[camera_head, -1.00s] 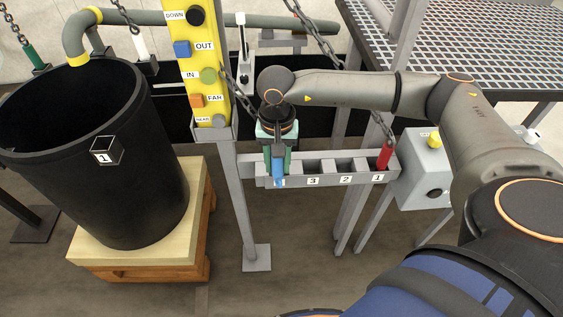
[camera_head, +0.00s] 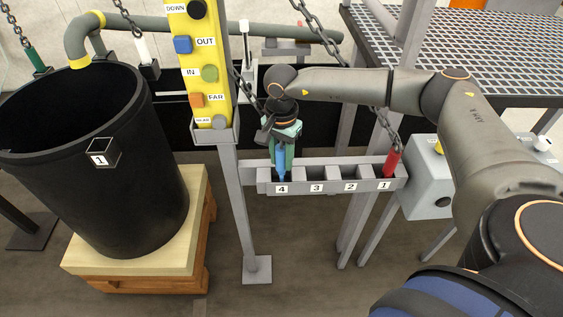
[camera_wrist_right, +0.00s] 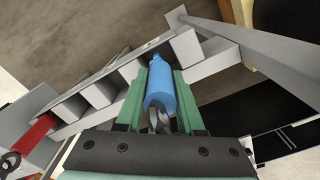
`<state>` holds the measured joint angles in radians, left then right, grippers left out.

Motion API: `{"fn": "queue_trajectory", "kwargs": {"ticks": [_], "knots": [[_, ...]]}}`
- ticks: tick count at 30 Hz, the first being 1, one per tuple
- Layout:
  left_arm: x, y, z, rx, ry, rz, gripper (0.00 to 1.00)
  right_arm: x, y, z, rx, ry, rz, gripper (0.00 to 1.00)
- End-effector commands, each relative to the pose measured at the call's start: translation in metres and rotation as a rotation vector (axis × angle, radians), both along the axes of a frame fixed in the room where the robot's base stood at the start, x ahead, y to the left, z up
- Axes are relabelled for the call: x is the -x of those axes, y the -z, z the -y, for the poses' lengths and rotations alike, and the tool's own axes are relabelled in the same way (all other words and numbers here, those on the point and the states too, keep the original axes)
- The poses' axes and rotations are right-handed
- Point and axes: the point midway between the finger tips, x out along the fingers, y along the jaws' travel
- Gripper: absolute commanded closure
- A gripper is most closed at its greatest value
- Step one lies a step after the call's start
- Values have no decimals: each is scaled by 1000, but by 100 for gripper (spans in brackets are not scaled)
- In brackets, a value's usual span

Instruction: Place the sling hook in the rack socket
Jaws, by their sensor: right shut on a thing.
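My right gripper (camera_head: 281,158) is shut on a blue cylindrical sling hook (camera_head: 282,162) at the left end of the grey rack. In the right wrist view the blue hook (camera_wrist_right: 160,88) lies between the green fingers (camera_wrist_right: 159,97), with chain links at its near end. Its narrow tip reaches the end compartment of the rack (camera_wrist_right: 103,88). In the head view its lower end is at the socket labelled 4 (camera_head: 282,188), behind the label; how deep it sits is hidden. My left gripper is not in view.
A red hook (camera_head: 392,163) on a chain stands in socket 1; sockets 2 and 3 look empty. A yellow control post (camera_head: 203,60) rises just left of the rack. A black barrel (camera_head: 120,190) on a wooden stand is at left. A grey box (camera_head: 428,178) is at right.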

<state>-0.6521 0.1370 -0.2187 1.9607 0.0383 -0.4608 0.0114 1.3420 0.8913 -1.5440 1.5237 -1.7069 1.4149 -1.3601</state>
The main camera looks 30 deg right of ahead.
Motion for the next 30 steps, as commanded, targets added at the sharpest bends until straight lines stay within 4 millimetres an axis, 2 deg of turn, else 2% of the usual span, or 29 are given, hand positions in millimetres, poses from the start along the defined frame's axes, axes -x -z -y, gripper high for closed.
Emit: {"fn": "queue_trajectory", "kwargs": {"ticks": [4,15,16,24,30], "knots": [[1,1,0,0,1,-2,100,-1,15,0,0,1,3,100],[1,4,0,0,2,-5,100,-1,20,0,0,0,3,100],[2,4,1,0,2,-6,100,0,20,0,0,0,2,61],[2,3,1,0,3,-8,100,0,19,0,0,0,1,33],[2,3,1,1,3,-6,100,0,19,0,0,0,2,33]]}}
